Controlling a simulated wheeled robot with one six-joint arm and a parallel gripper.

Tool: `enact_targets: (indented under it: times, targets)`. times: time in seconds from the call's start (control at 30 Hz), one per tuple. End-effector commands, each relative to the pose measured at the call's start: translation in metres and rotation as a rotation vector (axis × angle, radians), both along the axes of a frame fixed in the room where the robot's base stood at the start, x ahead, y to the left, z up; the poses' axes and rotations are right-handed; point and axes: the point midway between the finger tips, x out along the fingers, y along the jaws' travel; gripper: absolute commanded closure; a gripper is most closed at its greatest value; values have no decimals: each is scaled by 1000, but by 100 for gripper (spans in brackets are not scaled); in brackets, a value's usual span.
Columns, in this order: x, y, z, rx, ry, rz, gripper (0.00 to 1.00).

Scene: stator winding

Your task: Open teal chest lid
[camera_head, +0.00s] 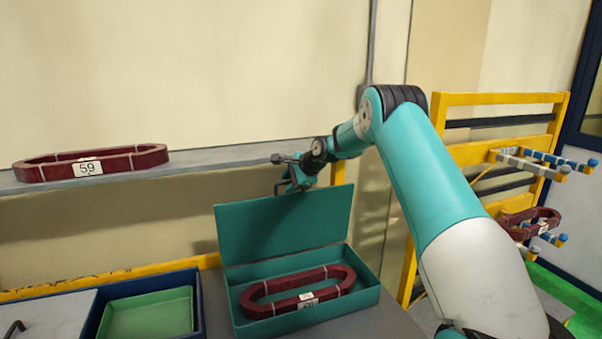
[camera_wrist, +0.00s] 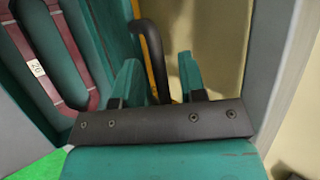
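The teal chest (camera_head: 318,319) stands at the bottom centre of the head view, with its lid (camera_head: 285,228) raised to about upright at the back. A dark red oval coil (camera_head: 297,290) with a white label lies inside it. My gripper (camera_head: 287,184) is at the lid's top edge, behind and above the chest. In the wrist view, my gripper's two teal fingers (camera_wrist: 160,72) stand apart. A black curved handle (camera_wrist: 148,45) shows between them, nearer the left finger. Whether a finger touches it I cannot tell. The coil (camera_wrist: 62,50) also shows at the left of the wrist view.
A grey shelf (camera_head: 225,156) along the wall bears a red coil labelled 59 (camera_head: 92,163). A green tray (camera_head: 148,315) in a blue bin is left of the chest. A yellow rack (camera_head: 500,98) with pegs and another coil (camera_head: 530,224) stands at right.

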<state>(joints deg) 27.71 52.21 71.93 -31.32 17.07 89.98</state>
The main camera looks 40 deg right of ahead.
Motion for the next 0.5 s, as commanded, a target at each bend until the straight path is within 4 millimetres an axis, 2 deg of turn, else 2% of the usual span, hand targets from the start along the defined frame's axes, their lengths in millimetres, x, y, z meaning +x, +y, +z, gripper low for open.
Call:
enact_targets:
  times: [0.17, 0.5]
  targets:
    - [-21, -6, 19, -2, -5, -1, 62]
    - [-81, -24, 79, -3, -4, -1, 62]
